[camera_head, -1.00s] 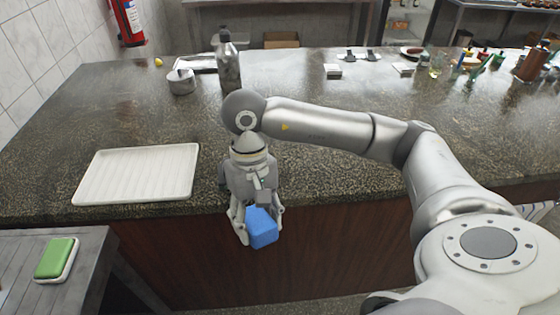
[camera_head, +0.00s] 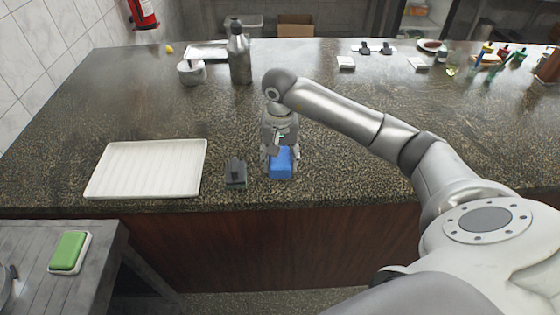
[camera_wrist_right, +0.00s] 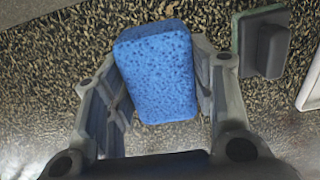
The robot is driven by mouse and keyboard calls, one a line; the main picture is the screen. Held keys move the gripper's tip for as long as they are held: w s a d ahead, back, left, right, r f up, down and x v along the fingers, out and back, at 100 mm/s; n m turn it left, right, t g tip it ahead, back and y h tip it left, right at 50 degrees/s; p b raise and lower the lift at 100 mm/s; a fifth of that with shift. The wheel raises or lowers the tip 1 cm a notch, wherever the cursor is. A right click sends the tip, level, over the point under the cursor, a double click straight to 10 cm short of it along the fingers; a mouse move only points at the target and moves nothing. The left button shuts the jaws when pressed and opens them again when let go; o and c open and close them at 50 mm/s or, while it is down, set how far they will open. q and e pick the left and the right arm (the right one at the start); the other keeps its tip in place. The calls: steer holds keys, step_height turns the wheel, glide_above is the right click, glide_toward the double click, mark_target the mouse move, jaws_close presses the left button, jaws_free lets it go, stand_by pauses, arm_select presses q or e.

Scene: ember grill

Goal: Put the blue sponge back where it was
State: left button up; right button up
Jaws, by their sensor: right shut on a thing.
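The blue sponge (camera_head: 281,162) is held between the fingers of my right gripper (camera_head: 281,168), near the front edge of the stone counter (camera_head: 340,165). In the right wrist view the sponge (camera_wrist_right: 158,70) sits between the two fingers of the right gripper (camera_wrist_right: 160,95), with the speckled counter behind it. I cannot tell whether the sponge touches the counter. My left gripper is not in view.
A dark block with a handle (camera_head: 236,173) stands just left of the sponge. A white ribbed tray (camera_head: 148,168) lies further left. A green sponge (camera_head: 69,250) rests on a lower grey table. A metal bottle (camera_head: 239,55) stands behind.

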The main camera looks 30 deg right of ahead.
mark_target(280, 166)
steer(key=shift+w+d+f, duration=0.15)
steer(key=shift+w+f, duration=0.15)
steer(key=shift+f, duration=0.05)
steer(key=shift+w+d+f, duration=0.25)
steer(key=shift+w+f, duration=0.05)
steer(key=shift+f, duration=0.2)
step_height(280, 166, down, 3)
steer(key=p, duration=0.2)
steer(key=shift+d+r+p, duration=0.1)
steer(key=shift+r+p, duration=0.05)
steer(key=shift+p, duration=0.2)
steer(key=shift+w+f, duration=0.1)
steer(key=shift+f, duration=0.25)
steer(key=shift+f, duration=0.15)
steer(key=o, duration=1)
